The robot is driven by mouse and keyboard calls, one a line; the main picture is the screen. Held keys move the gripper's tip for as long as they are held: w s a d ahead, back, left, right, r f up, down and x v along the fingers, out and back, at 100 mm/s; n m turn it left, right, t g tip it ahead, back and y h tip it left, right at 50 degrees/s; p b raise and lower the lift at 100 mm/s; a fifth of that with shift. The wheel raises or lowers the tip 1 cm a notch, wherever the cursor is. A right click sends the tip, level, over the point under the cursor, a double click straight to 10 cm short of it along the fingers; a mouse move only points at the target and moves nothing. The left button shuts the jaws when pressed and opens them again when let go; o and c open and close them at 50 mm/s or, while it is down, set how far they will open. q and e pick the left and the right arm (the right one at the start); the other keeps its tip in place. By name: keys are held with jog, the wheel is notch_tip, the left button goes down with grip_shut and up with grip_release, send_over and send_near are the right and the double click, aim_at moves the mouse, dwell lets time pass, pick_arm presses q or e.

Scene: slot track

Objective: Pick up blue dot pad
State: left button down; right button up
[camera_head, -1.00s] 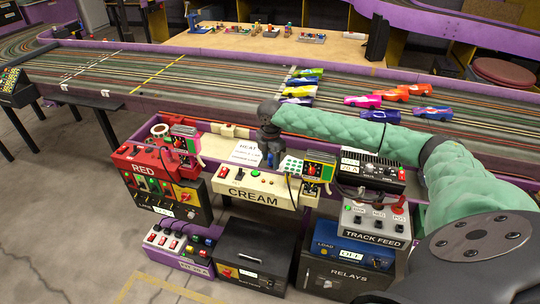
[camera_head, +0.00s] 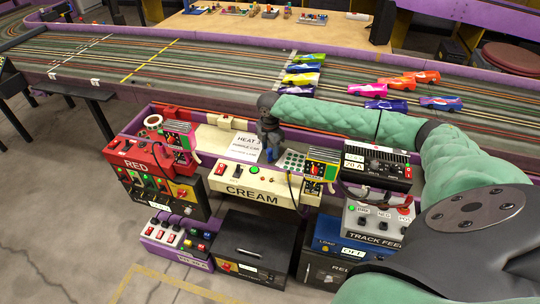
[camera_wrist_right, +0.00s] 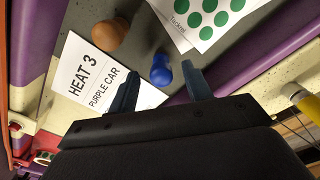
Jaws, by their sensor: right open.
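My right gripper (camera_head: 271,155) points down over the shelf behind the cream box, and its open fingers also show in the right wrist view (camera_wrist_right: 160,72). A small rounded blue object (camera_wrist_right: 160,70) lies in the gap between the fingertips, apart from both. No pad with blue dots shows. A white sheet with green dots (camera_wrist_right: 208,14) lies above it in the wrist view; it also shows right of the gripper in the head view (camera_head: 292,160). A rounded orange-brown object (camera_wrist_right: 108,35) stands left of the blue one. My left gripper is not in view.
A white "HEAT 3 PURPLE CAR" card (camera_wrist_right: 92,78) lies left of the gripper. The cream control box (camera_head: 255,184), red box (camera_head: 148,163) and black power unit (camera_head: 377,166) crowd the shelf. The slot track (camera_head: 220,65) with several toy cars lies behind.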

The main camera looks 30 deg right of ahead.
aim_at(270, 149)
jog(key=shift+f, duration=1.55)
jog(key=shift+s, duration=0.1)
grip_shut()
jog(key=shift+r, duration=0.1)
